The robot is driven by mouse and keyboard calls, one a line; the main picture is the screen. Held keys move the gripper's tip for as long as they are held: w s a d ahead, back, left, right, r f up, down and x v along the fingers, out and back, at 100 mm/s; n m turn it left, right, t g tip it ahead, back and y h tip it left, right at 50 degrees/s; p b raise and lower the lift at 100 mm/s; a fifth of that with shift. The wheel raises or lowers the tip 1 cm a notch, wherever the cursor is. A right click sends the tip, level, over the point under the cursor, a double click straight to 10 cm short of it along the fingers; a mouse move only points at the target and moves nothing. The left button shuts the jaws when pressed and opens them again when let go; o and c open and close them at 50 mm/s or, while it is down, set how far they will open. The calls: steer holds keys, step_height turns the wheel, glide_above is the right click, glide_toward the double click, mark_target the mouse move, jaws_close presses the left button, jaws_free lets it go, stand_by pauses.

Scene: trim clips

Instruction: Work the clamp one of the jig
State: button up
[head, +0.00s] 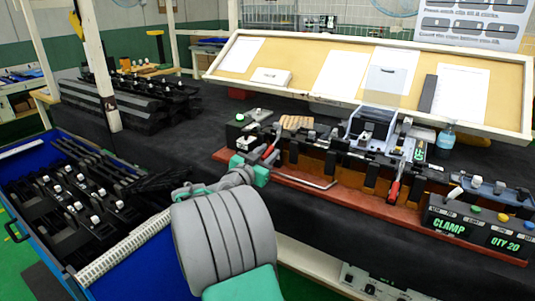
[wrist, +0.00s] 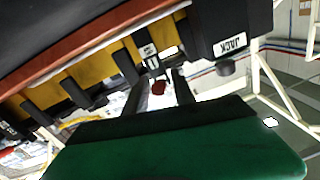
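The jig (head: 345,192) is a long red-brown base with a row of black fixtures on the bench. A clamp with a red-tipped handle (head: 269,152) is at its left part, beside my gripper (head: 262,158). A second clamp with a red handle (head: 394,190) hangs down at the jig's middle right. In the wrist view, my gripper (wrist: 161,92) has its two dark fingers apart, with a red handle tip (wrist: 158,88) showing between them. I cannot tell whether they touch it. Which clamp is number one is not readable.
A black box marked CLAMP and QTY 20 (head: 478,226) stands at the jig's right end. A blue bin of black parts (head: 22,222) is at left. A tilted board (head: 330,68) stands behind the jig.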

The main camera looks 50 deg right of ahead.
jaws_close()
stand_by(1.2)
